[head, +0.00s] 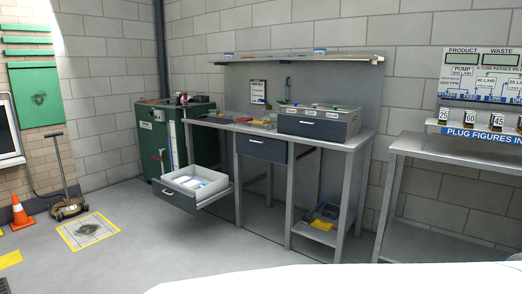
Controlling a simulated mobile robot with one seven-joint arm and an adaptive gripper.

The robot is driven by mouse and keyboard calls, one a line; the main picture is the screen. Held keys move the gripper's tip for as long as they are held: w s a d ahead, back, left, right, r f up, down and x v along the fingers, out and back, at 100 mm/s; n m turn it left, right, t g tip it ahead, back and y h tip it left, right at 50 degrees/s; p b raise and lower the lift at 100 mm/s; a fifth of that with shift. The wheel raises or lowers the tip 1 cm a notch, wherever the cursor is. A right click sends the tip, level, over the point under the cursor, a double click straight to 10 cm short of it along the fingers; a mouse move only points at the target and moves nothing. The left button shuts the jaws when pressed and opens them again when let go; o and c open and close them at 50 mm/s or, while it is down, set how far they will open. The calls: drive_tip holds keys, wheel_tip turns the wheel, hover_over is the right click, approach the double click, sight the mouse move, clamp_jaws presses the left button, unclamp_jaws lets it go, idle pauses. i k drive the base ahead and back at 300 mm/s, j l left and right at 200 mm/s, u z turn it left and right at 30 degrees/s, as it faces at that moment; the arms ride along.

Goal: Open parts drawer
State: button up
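A grey workbench (356,141) stands against the block wall. At its left end a drawer with a dark front (173,197) is pulled well out. Its pale tray shows white and bluish items inside. A second dark-fronted drawer (262,150) under the bench top, near the middle, looks shut. A grey box unit (345,128) with labelled bins stands on the bench top at the right, and its dark front (312,128) with a pale handle looks flush. I cannot read which of these is the parts drawer. My gripper is not in view.
A green cabinet (150,138) stands left of the bench. An orange cone (20,213) and a wheeled tool (69,208) stand at the far left. A second table (460,151) is at the right. The floor before the bench looks mostly clear.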

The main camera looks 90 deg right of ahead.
sight(264, 148)
drive_tip(key=z, duration=2.7)
drive_tip(key=i+j, duration=0.5)
drive_tip(key=i, duration=0.3)
drive_tip(key=i+j+z, duration=0.1)
drive_tip(key=i+j, duration=0.4)
drive_tip(key=i, duration=0.3)
drive_tip(key=i+j+z, duration=0.1)
drive_tip(key=i+j, duration=0.45)
drive_tip(key=i, duration=0.25)
drive_tip(key=i+j, duration=0.65)
drive_tip(key=i+l+z, duration=0.05)
drive_tip(key=i, duration=0.1)
